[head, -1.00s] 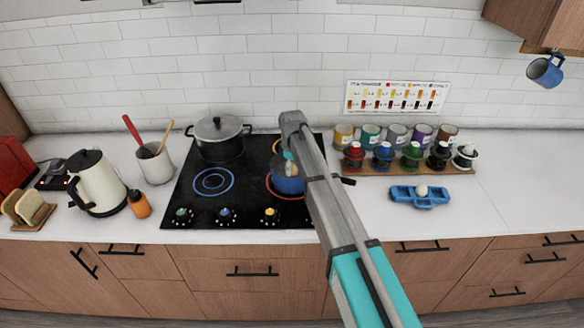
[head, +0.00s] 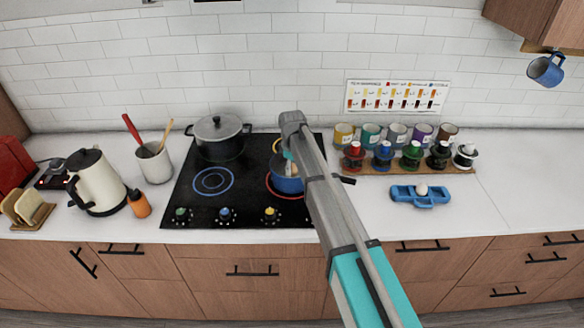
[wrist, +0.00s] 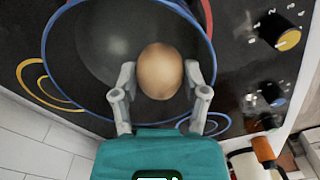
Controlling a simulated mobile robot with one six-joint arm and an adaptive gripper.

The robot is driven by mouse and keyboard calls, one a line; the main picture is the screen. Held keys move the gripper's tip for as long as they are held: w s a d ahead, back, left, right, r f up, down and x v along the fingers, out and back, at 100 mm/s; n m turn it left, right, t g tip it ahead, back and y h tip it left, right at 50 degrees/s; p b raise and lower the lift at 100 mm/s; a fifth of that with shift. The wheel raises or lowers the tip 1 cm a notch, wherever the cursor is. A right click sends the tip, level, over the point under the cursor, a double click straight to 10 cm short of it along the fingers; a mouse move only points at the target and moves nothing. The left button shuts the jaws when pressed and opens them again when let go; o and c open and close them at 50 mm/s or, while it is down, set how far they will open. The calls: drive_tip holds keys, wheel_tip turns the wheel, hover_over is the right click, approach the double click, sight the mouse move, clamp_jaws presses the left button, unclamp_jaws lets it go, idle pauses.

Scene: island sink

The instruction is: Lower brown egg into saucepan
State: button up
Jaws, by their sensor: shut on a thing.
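The brown egg (wrist: 160,71) is between the two fingers of my gripper (wrist: 160,80) in the wrist view, and the gripper is shut on it. Below them is the blue-rimmed saucepan (wrist: 88,45) with a dark inside; the egg appears over its opening. How high the egg is above the pan bottom I cannot tell. In the head view the blue saucepan (head: 287,187) sits on the red-ringed front right burner, partly hidden by my arm. My gripper is mostly hidden there too, at the pan.
The black cooktop (head: 195,208) also holds a lidded grey pot (head: 220,140) at the back left. A blue egg holder (head: 405,195) with a white egg (head: 422,189) lies on the right counter. Jars and bottles stand on a wooden rack (head: 400,170) behind it.

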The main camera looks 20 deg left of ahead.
sight(292, 176)
drive_tip(key=shift+f+b, duration=2.4)
drive_tip(key=shift+f, duration=0.05)
idle(2.2)
drive_tip(key=o, duration=0.8)
drive_tip(key=shift+r, duration=0.2)
wheel_tip(292, 176, up, 14)
drive_tip(key=p, duration=1.4)
drive_tip(key=shift+f, duration=0.1)
